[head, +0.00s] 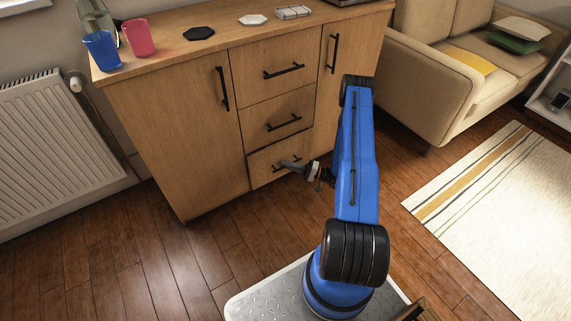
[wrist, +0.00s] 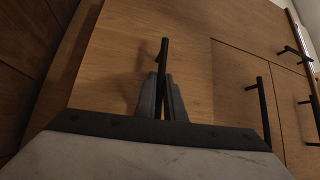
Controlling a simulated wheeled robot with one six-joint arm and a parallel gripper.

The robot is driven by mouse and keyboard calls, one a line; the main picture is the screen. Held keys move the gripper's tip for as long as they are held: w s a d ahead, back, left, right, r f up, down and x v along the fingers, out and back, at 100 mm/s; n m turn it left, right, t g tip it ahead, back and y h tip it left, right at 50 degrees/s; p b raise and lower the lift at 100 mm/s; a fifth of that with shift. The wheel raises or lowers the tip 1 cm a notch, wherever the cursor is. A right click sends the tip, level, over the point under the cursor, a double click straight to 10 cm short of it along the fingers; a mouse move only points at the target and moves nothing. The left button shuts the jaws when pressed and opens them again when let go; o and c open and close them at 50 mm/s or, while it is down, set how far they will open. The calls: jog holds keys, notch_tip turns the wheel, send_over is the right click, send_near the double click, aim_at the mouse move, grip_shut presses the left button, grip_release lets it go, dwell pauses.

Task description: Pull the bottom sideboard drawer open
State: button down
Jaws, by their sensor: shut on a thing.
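The wooden sideboard (head: 180,130) has a column of three drawers with black bar handles in the head view. The bottom drawer (head: 261,172) is the lowest, with a dark line along its top edge; it looks at most slightly out. My gripper (head: 291,164) is at its front, shut on the bar handle. In the wrist view, the black handle (wrist: 164,57) runs between the two grey fingers of my gripper (wrist: 163,98), with the drawer front (wrist: 125,50) close behind. The fingers hide part of the handle.
The middle drawer (head: 260,120) and top drawer (head: 250,75) look closed. Cups, coasters and other items stand on the sideboard top. A radiator (head: 55,150) is at left, a sofa (head: 430,80) and rug (head: 490,210) at right. The wooden floor (head: 190,265) in front is clear.

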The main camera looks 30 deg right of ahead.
jog(key=s+d, duration=0.1)
jog(key=s, duration=2.4)
jog(key=shift+s, duration=0.4)
jog(key=shift+f, duration=0.1)
jog(key=c, duration=1.8)
grip_release()
jog(key=shift+c, duration=0.2)
jog(key=shift+d, duration=0.1)
jog(key=v, duration=1.7)
jog(key=shift+s, duration=0.2)
